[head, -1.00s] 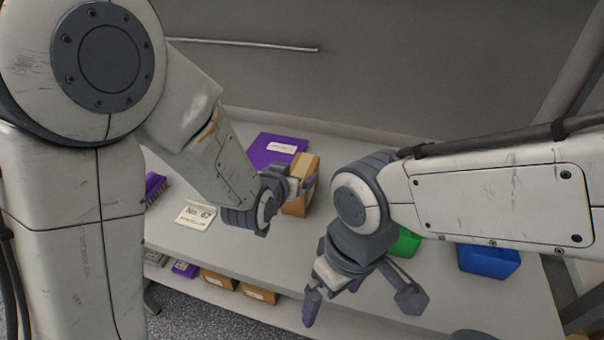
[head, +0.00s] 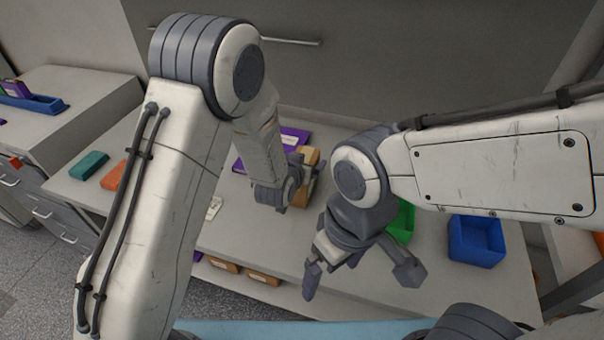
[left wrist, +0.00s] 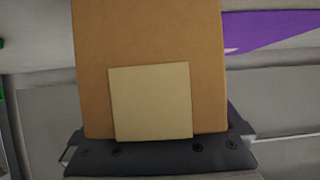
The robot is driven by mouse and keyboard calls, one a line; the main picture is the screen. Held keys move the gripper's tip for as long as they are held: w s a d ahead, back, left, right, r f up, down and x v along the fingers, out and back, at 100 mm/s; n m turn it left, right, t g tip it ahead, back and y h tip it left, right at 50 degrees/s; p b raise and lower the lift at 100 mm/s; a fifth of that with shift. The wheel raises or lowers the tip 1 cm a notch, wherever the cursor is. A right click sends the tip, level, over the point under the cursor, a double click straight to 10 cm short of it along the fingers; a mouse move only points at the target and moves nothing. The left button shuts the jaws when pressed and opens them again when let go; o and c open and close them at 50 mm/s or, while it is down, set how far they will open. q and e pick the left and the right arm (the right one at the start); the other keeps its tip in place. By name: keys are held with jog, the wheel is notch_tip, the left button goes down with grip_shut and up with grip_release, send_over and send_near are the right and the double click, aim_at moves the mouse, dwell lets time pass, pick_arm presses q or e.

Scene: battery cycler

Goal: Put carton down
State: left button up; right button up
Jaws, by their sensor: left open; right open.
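The carton (head: 306,155) is a brown box on the bench top, partly hidden behind my left gripper (head: 306,172). It fills the middle of the left wrist view (left wrist: 150,40), with a pale blank label on its face. My left gripper is open at the carton, and its dark fingers (left wrist: 160,150) show at the carton's lower edge in the wrist view. Whether the fingers touch the carton cannot be told. My right gripper (head: 360,275) is open and empty, in front of the bench's middle.
A purple flat item (head: 290,138) lies behind the carton. A green bin (head: 402,222) and a blue bin (head: 476,240) stand to the right. A teal block (head: 89,165) and an orange block (head: 115,176) lie at the left. Brown boxes (head: 262,277) sit on the lower shelf.

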pick_arm(q)
grip_shut()
jog(key=shift+r, duration=0.1)
jog(key=shift+w+r, duration=0.1)
